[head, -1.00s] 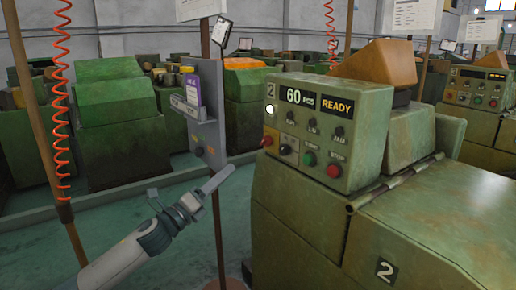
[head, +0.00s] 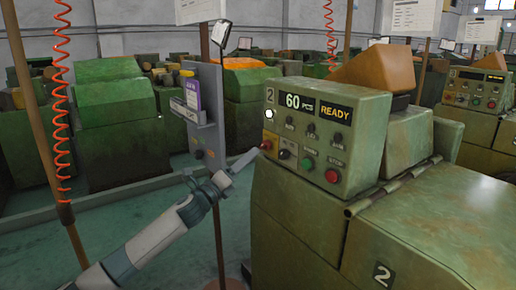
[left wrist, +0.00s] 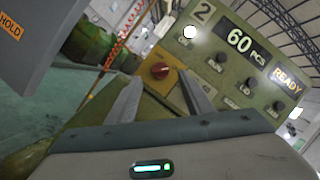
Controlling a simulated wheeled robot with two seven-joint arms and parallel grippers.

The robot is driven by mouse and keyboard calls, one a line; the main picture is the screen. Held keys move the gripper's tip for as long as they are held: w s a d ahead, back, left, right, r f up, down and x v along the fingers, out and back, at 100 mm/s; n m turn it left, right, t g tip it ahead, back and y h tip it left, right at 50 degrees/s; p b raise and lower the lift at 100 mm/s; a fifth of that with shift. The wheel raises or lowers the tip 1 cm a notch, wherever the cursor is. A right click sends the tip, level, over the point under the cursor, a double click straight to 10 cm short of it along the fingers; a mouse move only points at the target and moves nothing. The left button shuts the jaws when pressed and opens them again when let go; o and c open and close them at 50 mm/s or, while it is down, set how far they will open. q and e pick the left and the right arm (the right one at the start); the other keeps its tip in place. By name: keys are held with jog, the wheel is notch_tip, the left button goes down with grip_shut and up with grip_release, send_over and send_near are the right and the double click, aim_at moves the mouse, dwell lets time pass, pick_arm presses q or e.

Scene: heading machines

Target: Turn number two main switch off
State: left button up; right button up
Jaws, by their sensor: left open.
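The number two machine's control panel (head: 315,135) shows a "2" label, "60 PCS" and a lit "READY" sign. A red knob (head: 266,145) sits at the panel's lower left; in the left wrist view it appears as a red rotary knob (left wrist: 160,70) on an orange-brown plate. My left gripper (head: 245,162) is just left of the panel, close to the red knob. In the left wrist view its two fingers (left wrist: 161,95) are apart, with the knob beyond and between them. No contact is visible. My right gripper is not in view.
The panel also has a white lit lamp (head: 269,114), several black knobs, a green button (head: 307,163) and a red button (head: 331,176). A grey stand with a panel (head: 205,120) rises left of the machine, close to my left arm. Green floor lies open at left.

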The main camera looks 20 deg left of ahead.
aim_at(261, 147)
pick_arm(q)
jog(key=shift+p+x, duration=0.3)
jog(key=shift+x, duration=2.75)
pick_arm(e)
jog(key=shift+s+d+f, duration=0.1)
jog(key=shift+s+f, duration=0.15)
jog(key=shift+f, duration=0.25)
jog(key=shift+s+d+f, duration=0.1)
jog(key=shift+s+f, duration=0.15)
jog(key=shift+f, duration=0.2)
pick_arm(q)
jog(key=shift+c, duration=0.4)
jog(key=c, duration=1)
